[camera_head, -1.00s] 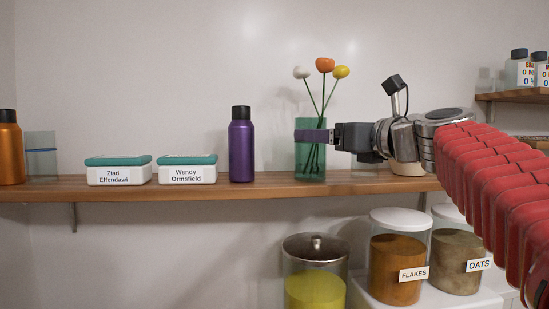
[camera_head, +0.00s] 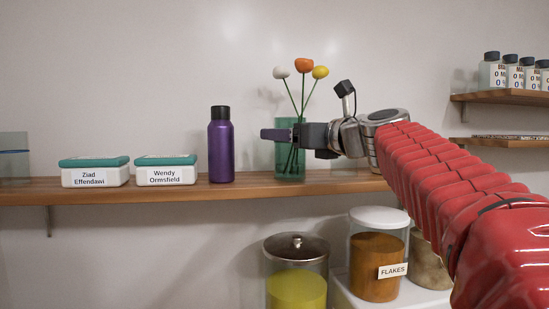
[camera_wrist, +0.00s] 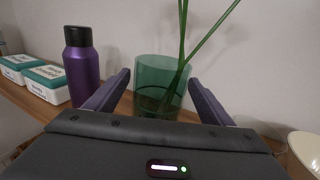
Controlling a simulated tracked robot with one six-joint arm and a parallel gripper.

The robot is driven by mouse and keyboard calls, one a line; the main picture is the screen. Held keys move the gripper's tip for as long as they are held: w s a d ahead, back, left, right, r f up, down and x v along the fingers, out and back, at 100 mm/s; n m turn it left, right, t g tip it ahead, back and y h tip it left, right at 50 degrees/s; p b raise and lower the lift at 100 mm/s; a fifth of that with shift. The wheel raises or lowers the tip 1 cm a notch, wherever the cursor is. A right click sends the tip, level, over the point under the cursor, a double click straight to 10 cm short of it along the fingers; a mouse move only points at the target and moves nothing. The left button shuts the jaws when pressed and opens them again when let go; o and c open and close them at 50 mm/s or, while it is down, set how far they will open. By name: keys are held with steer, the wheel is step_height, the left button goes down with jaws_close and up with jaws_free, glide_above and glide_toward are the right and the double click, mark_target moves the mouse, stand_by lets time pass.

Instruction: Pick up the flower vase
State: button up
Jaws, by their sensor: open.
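The flower vase (camera_head: 282,163) is a green see-through glass on the wooden shelf. It holds a white, an orange and a yellow flower on green stems (camera_head: 303,95). It stands upright. My gripper (camera_head: 276,134) reaches across it from the right at about mid to upper height, with the near finger in front of the glass. In the wrist view the vase (camera_wrist: 150,75) is between the two open fingers (camera_wrist: 158,84), with one on each side. I cannot tell whether either finger touches the glass. The palm hides part of the view below.
A purple bottle (camera_head: 221,150) stands left of the vase, close to my fingertips. Two teal-lidded boxes (camera_head: 95,175) (camera_head: 166,173) sit further left. Jars with yellow (camera_head: 296,290) and orange (camera_head: 375,262) contents stand below the shelf (camera_head: 240,189). Small jars (camera_head: 510,75) stand on a right shelf.

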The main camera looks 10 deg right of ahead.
steer(key=shift+c, duration=0.3)
jaws_close()
stand_by(1.0)
steer(key=shift+r, duration=0.35)
step_height(320, 180, up, 9)
steer(key=shift+r, duration=0.15)
stand_by(1.1)
stand_by(0.8)
